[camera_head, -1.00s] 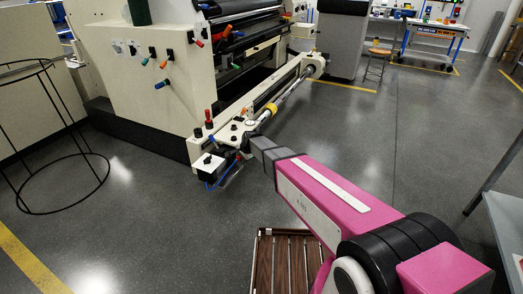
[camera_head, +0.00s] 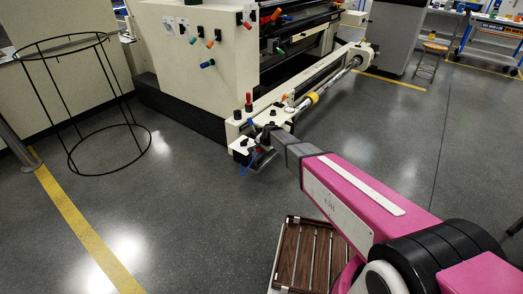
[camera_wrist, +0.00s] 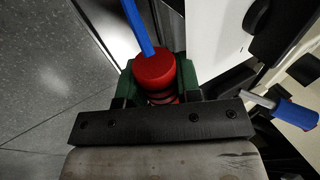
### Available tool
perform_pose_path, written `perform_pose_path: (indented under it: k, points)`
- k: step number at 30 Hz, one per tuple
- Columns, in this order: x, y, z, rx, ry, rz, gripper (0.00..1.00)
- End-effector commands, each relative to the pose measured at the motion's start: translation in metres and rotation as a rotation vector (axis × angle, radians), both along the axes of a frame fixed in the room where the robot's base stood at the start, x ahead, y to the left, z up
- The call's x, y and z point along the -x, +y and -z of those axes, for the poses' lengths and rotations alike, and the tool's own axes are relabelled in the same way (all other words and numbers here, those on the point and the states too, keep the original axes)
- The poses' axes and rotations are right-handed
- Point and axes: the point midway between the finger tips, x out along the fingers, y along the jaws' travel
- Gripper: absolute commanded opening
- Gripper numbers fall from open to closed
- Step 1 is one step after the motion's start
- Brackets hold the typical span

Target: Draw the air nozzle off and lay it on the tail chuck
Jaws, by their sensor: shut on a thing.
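The air nozzle, as it seems, is a red round body (camera_wrist: 155,70) with a blue hose (camera_wrist: 138,25) rising from it in the wrist view. My gripper (camera_wrist: 157,80) has its green fingers on both sides of the red body, shut on it. In the head view, my gripper (camera_head: 268,134) is beside the near end of the machine's low cream arm, by a white box (camera_head: 242,149); the nozzle is hidden there. A metal shaft (camera_head: 338,78) with a yellow collar (camera_head: 313,97) runs along this arm. I cannot tell which part is the tail chuck.
The cream machine (camera_head: 190,65) with coloured levers stands behind. A black wire hoop frame (camera_head: 103,122) stands at left. A slatted brown crate (camera_head: 308,255) lies below my arm. A blue-handled part (camera_wrist: 295,113) is close at right in the wrist view. Grey floor is open at front left.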

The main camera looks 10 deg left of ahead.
Motion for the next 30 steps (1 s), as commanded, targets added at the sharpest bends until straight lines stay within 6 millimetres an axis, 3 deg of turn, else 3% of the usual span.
perform_pose_path:
  k: [21,30]
  points:
    - [-0.001,0.0,0.062,0.002,0.0,0.0,0.0]
    - [-0.001,0.0,0.074,0.01,0.008,-0.005,0.0]
